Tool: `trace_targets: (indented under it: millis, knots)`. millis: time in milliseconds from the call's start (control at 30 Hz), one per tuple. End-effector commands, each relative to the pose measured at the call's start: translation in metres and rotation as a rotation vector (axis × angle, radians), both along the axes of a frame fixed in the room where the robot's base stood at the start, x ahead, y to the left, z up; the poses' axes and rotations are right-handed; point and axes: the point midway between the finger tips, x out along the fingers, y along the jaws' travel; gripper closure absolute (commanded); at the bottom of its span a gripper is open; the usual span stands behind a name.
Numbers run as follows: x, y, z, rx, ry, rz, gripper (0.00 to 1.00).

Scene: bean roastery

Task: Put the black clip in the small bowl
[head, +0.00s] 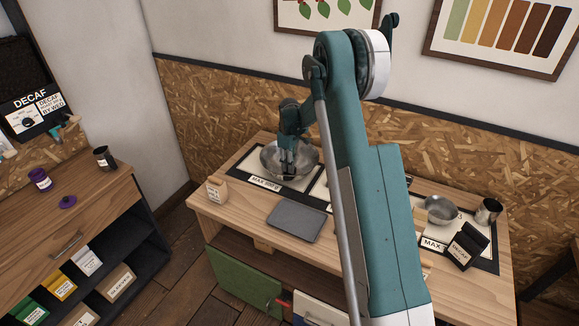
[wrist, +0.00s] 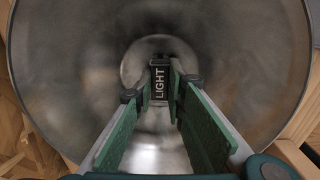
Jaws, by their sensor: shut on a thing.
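My gripper (head: 287,165) reaches down into the large metal bowl (head: 309,157) at the back left of the table. In the wrist view, my gripper's green-padded fingers (wrist: 160,92) are closed at the tips on a small black clip (wrist: 159,68) marked LIGHT. The large bowl (wrist: 60,70) fills the background behind it. Whether the clip touches the bowl's bottom cannot be told. In the head view the clip is not distinguishable. The small metal bowl (head: 441,209) stands at the right of the table, beyond my arm, and looks empty.
A dark grey flat tray (head: 296,222) and a small tan box (head: 216,190) are at the left of the table. My arm hides the table's middle.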

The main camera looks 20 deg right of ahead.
Motion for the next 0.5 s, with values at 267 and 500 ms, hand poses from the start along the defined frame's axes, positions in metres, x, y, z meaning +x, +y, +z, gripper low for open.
trace_targets:
  millis: [267, 500]
  knots:
    - [0.0001, 0.0000, -0.0005, 0.000, 0.000, 0.000, 0.91]
    - [0.0001, 0.0000, -0.0032, 0.000, 0.000, 0.000, 0.75]
